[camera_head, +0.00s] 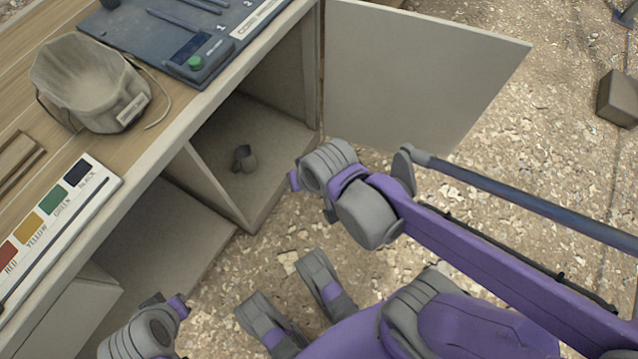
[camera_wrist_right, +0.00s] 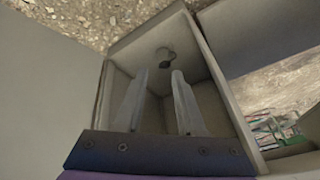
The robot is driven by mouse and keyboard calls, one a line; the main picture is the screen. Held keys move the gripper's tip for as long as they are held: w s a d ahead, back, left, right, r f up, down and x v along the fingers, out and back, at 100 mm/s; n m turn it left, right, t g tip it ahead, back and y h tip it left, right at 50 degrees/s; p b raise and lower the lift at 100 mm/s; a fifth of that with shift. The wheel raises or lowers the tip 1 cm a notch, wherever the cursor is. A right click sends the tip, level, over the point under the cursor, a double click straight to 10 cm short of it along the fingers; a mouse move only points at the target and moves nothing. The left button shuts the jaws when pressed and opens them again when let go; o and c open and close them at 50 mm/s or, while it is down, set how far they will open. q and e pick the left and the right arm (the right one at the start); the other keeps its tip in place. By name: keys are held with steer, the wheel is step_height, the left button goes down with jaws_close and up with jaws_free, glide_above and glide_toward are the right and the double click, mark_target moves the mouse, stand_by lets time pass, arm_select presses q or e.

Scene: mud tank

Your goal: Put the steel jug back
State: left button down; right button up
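A small dark grey jug-like vessel (camera_head: 243,158) sits on the floor of the open cabinet compartment (camera_head: 265,115) in the head view. I take it for the steel jug. In the right wrist view a small dark round shape (camera_wrist_right: 165,60) beyond the fingertips may be the same vessel. My right gripper (camera_wrist_right: 160,72) is open and empty, its fingers pointing into the compartment, apart from that shape. In the head view my right arm reaches in from the right beside the cabinet; its fingers are not clearly seen. My left gripper cannot be made out at the lower left.
The cabinet door (camera_head: 415,75) stands open to the right. The bench top carries a cloth bag-like mask (camera_head: 85,75), a dark device with a green knob (camera_head: 195,62) and a colour-label strip (camera_head: 45,215). A dark block (camera_head: 618,98) lies on gravelly ground.

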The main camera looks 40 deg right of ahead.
steer(key=s+n, duration=0.3)
steer(key=s, duration=0.3)
steer(key=shift+d+f+h, duration=0.25)
steer(key=shift+d+h, duration=0.05)
steer(key=shift+d, duration=0.15)
steer(key=shift+s+d, duration=0.1)
